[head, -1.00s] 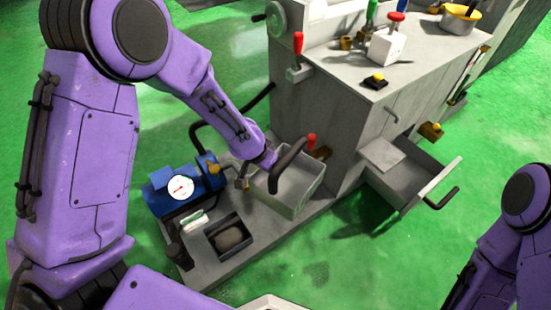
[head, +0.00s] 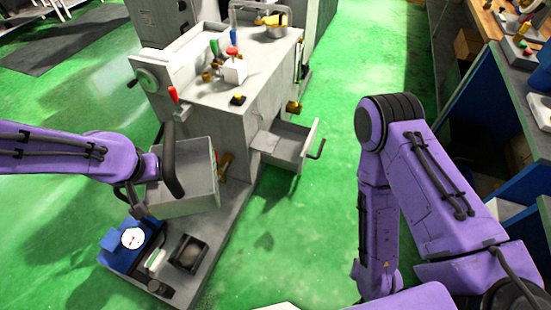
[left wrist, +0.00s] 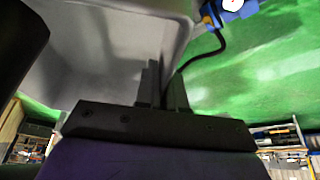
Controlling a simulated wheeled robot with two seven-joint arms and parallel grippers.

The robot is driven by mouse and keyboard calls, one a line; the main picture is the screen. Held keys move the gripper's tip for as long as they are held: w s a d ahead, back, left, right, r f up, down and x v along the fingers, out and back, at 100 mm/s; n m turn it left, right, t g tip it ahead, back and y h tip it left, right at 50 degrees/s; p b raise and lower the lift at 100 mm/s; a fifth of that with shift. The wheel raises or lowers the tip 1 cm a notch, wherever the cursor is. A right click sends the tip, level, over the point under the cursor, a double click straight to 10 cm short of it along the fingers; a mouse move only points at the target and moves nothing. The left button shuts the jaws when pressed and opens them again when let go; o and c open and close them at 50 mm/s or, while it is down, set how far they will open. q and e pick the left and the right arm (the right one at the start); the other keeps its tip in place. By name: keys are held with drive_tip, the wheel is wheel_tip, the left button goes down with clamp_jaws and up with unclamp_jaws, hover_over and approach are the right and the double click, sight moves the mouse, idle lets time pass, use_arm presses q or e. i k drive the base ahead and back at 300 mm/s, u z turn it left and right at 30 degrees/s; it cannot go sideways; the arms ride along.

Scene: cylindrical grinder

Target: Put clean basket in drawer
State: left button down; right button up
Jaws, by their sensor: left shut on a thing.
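A grey open-topped basket (head: 190,203) hangs tilted from my left gripper (head: 138,200), above the grinder's low base plate. In the left wrist view the fingers (left wrist: 163,82) are shut at the edge of the pale basket (left wrist: 105,45); the exact contact is partly hidden. A dark curved bar (head: 172,165) stands at the basket's near side; I cannot tell what it belongs to. The grey drawer (head: 314,135) is pulled out from the grinder's right side, to the right of the basket and apart from it. My right arm is at right, its gripper out of view.
The grinder body (head: 215,125) stands between basket and drawer. The drawer's handle (head: 317,152) sticks out. Green floor (head: 310,215) is free in front of the drawer.

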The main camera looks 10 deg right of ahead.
sight(284, 147)
drive_tip(key=z, duration=0.85)
drive_tip(key=i, duration=0.5)
drive_tip(key=z, duration=1)
drive_tip(key=i, duration=1.5)
drive_tip(key=u, duration=0.4)
drive_tip(key=i, duration=1.25)
drive_tip(key=u, duration=1.45)
drive_tip(key=i, duration=0.3)
drive_tip(key=u, duration=0.2)
